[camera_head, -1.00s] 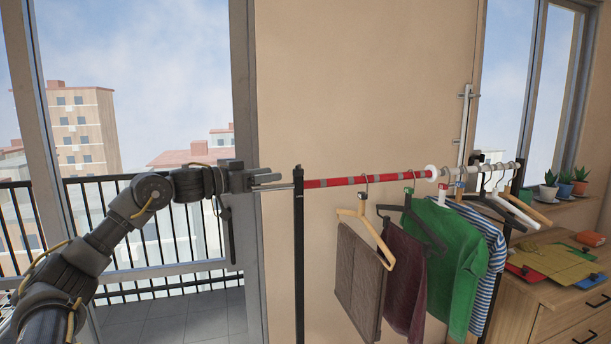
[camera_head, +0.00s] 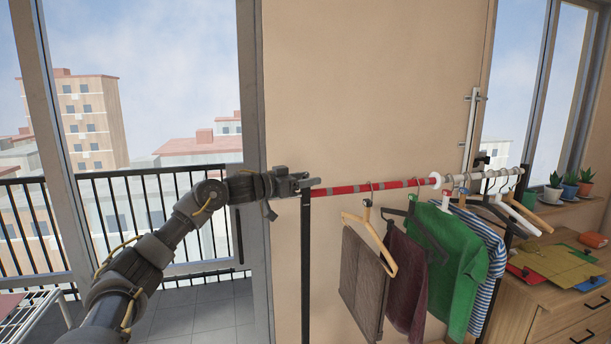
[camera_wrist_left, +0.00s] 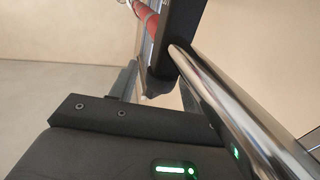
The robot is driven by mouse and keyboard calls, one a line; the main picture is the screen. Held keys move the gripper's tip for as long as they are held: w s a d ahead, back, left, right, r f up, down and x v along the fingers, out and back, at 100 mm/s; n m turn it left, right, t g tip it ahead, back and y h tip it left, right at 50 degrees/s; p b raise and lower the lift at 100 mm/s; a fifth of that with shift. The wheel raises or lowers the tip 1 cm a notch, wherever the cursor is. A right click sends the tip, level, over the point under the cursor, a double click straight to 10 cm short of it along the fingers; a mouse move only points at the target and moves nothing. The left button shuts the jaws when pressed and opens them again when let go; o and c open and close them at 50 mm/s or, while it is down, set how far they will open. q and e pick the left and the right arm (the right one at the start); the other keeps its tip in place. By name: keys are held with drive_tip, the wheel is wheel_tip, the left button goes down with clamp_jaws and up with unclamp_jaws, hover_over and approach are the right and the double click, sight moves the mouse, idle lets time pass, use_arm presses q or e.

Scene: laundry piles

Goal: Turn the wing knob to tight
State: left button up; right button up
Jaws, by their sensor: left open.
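A horizontal rail (camera_head: 345,189), red with grey bands, runs right from a black post (camera_head: 306,260) to a round white collar (camera_head: 435,180) and a white section. A small piece (camera_head: 447,193) sits by the collar; I cannot tell if it is the wing knob. My left gripper (camera_head: 312,184) is open at the rail's left end, by the post top. In the left wrist view, a chrome bar (camera_wrist_left: 225,105) passes close to the gripper body, with the post (camera_wrist_left: 180,40) and red rail (camera_wrist_left: 146,17) beyond. Contact is unclear. My right gripper is out of view.
Brown garments (camera_head: 362,285), a green shirt (camera_head: 445,260) and a striped shirt (camera_head: 484,265) hang below the rail. Empty hangers hang further right. A wooden dresser (camera_head: 560,315) stands at the right; balcony railing (camera_head: 130,210) is at the left.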

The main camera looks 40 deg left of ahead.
use_arm(q)
drive_tip(key=shift+c, duration=0.5)
drive_tip(key=c, duration=0.8)
drive_tip(key=shift+c, duration=0.2)
drive_tip(key=shift+n+y, duration=0.3)
drive_tip(key=shift+y, duration=0.1)
drive_tip(key=shift+d+n+t+y+b, duration=0.1)
drive_tip(key=shift+n+t+y+b, duration=0.35)
drive_tip(key=shift+n+y, duration=1.4)
drive_tip(key=shift+y, duration=0.75)
drive_tip(key=shift+n+y, duration=0.85)
drive_tip(key=shift+y, duration=1.05)
